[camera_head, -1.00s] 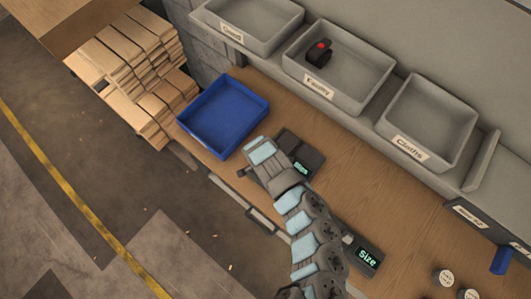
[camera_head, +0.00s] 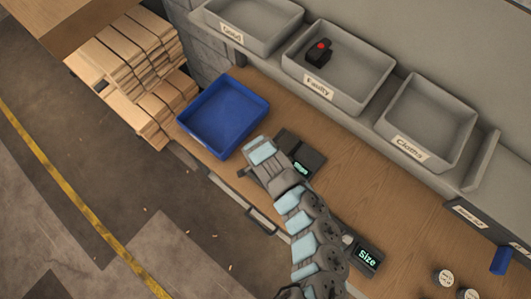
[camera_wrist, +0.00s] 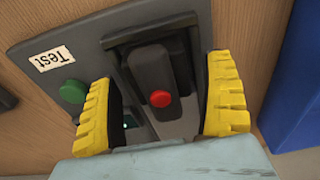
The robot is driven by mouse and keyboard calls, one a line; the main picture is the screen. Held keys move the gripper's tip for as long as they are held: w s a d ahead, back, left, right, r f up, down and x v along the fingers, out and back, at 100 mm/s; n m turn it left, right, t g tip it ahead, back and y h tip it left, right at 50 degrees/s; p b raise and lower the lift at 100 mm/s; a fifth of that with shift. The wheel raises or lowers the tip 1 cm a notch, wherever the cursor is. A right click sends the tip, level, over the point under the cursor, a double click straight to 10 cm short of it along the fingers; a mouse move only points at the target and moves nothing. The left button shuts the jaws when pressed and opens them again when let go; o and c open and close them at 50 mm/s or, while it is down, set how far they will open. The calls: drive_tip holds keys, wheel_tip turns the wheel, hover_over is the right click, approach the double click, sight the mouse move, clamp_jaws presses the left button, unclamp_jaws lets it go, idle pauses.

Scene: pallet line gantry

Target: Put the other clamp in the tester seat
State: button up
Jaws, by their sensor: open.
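A black clamp with a red button (camera_wrist: 158,82) sits in the seat of the grey tester (camera_wrist: 88,48), seen in the wrist view. My gripper (camera_wrist: 165,76) is open, with one yellow finger on each side of this clamp. I see a gap beside the clamp, and its lower end is partly hidden by my gripper. In the head view the tester (camera_head: 308,153) is partly covered by my arm, and my fingers are hidden below it. Another black clamp with a red button (camera_head: 319,52) lies in the grey bin labelled Faulty (camera_head: 345,103).
The tester has a green button (camera_wrist: 72,92) beside its Test label. A blue bin (camera_head: 190,131) stands close to the tester. The Cloths bin (camera_head: 433,163) and another grey bin (camera_head: 246,47) are on the shelf. A Size gauge (camera_head: 367,258) is near my arm.

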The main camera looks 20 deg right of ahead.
wheel_tip(320, 180, up, 12)
drive_tip(key=a, duration=0.1)
drive_tip(key=shift+s+a+f+b, duration=0.15)
drive_tip(key=shift+s+a+b, duration=0.1)
drive_tip(key=shift+s+b, duration=0.15)
idle(0.3)
